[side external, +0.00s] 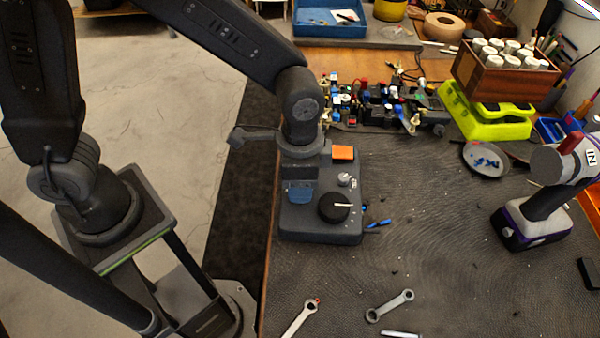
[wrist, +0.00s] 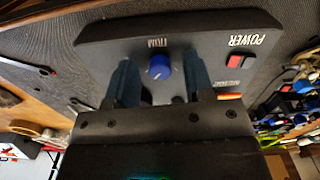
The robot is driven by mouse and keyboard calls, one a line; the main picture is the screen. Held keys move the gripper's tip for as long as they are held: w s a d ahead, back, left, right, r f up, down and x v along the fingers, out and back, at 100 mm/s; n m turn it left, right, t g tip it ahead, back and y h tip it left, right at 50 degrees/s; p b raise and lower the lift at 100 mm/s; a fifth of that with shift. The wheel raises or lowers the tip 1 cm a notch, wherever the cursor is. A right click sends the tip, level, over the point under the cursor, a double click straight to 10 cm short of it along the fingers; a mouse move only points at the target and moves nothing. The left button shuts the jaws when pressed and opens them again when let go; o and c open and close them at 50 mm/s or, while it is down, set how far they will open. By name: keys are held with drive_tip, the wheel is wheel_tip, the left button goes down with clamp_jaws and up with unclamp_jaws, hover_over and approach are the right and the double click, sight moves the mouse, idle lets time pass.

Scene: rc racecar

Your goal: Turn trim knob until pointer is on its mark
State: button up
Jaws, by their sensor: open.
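The control box (side external: 300,225) lies on the bench below my gripper (side external: 300,195) in the side view. In the wrist view, the blue trim knob (wrist: 160,64) sits on the box face (wrist: 105,35) beneath an upside-down TRIM label. A small pale pointer line shows on the knob; I cannot make out its mark. My gripper (wrist: 160,75) is open, with one dark blue finger on each side of the knob and visible gaps. In the side view my fingers hide the trim knob. Whether the fingertips are down at knob height is unclear.
A large black knob (side external: 333,208) with a white pointer, a small silver knob (side external: 344,180) and an orange block (side external: 343,152) are on the box. Blue-handled pieces (side external: 378,224) lie to its right. Wrenches (side external: 390,306) lie in front; a drill (side external: 535,215) stands at right.

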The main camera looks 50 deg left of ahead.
wheel_tip(320, 180, up, 14)
idle(0.5)
idle(0.6)
drive_tip(key=s+a+n+t, duration=0.2)
drive_tip(key=s+a+n, duration=0.2)
drive_tip(key=a, duration=0.4)
drive_tip(key=s+a+r+n+t, duration=0.1)
drive_tip(key=s+a+n+t, duration=0.2)
drive_tip(key=a, duration=0.5)
drive_tip(key=shift+s+a+r+n+t, duration=0.2)
drive_tip(key=shift+s+r+n+t, duration=0.1)
drive_tip(key=shift+s+n, duration=0.45)
